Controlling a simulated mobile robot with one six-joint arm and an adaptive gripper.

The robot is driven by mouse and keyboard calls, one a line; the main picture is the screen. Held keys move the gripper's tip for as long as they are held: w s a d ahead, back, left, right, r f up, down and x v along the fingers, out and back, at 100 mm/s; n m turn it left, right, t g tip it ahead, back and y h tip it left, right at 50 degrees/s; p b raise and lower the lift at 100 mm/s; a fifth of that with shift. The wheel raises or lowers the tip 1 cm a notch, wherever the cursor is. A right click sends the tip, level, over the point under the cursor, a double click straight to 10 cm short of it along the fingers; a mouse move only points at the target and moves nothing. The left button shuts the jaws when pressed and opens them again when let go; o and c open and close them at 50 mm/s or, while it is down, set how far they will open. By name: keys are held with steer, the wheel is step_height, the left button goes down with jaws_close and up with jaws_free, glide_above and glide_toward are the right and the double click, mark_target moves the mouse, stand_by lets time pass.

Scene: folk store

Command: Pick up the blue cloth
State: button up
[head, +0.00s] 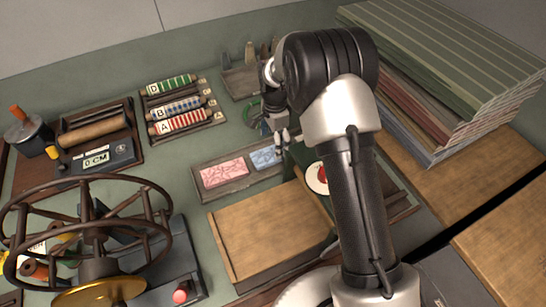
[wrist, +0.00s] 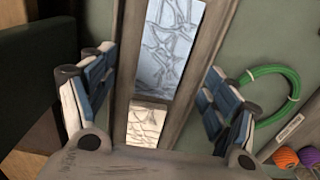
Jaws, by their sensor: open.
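A pink patterned cloth (head: 224,172) lies in the left part. My gripper (head: 281,137) is above the tray's right end, close to the blue cloth. In the wrist view my gripper (wrist: 157,65) is open and empty, with a finger on each side of the tray. The pale blue cloth (wrist: 168,50) shows between and beyond the fingers. A pale, washed-out cloth (wrist: 146,121) lies nearer the palm. The gap in height cannot be told.
A green cable coil (wrist: 270,92) lies right of the tray in the wrist view. A dark green block (head: 299,157) stands close right of my gripper in the head view. Lettered rolls (head: 180,122) lie behind. A wooden board (head: 265,235) is in front.

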mark_target(273, 153)
steer(key=shift+w+a+f+b, duration=0.15)
steer(key=shift+f+b, duration=0.45)
steer(key=shift+f, duration=0.95)
steer(key=shift+w+a+f+b, duration=0.1)
steer(key=shift+f+b, duration=0.5)
steer(key=shift+f, duration=0.9)
steer(key=shift+s, duration=0.1)
steer(key=c, duration=1.2)
